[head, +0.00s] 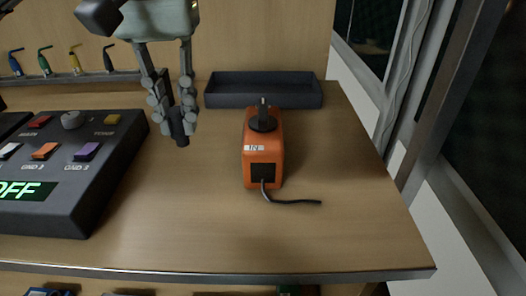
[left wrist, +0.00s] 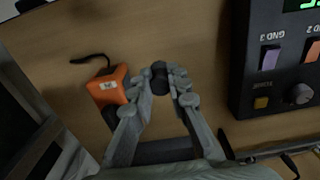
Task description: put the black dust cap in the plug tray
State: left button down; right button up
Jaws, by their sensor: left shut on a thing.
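My left gripper (head: 176,122) is shut on the black dust cap (head: 180,140) and holds it above the desk, between the control box and the orange device. In the left wrist view the cap (left wrist: 159,72) sits between the fingertips. The plug tray (head: 262,92) is a dark, shallow, rectangular tray at the back of the desk, right of the gripper. In the head view it looks empty, though its floor shows only in part. My right gripper is not in view.
An orange device (head: 262,165) with a black knob on top and a short black cable stands in front of the tray. A dark control box (head: 75,170) with coloured switches is at the left. Several coloured plugs (head: 75,62) stand on a back rail. The front right desk is clear.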

pick_arm(q)
jog(key=s+d+f, duration=0.1)
jog(key=d+f, duration=0.1)
jog(key=d, duration=0.2)
jog(key=p, duration=0.1)
send_over(263, 212)
notch_tip(263, 212, down, 5)
jog(key=shift+a+r, duration=0.1)
jog(key=shift+r, duration=0.05)
jog(key=shift+s, duration=0.1)
notch_tip(263, 212, down, 4)
jog(key=shift+r+p, duration=0.25)
jog(key=shift+p, duration=0.15)
jog(key=shift+f, duration=0.4)
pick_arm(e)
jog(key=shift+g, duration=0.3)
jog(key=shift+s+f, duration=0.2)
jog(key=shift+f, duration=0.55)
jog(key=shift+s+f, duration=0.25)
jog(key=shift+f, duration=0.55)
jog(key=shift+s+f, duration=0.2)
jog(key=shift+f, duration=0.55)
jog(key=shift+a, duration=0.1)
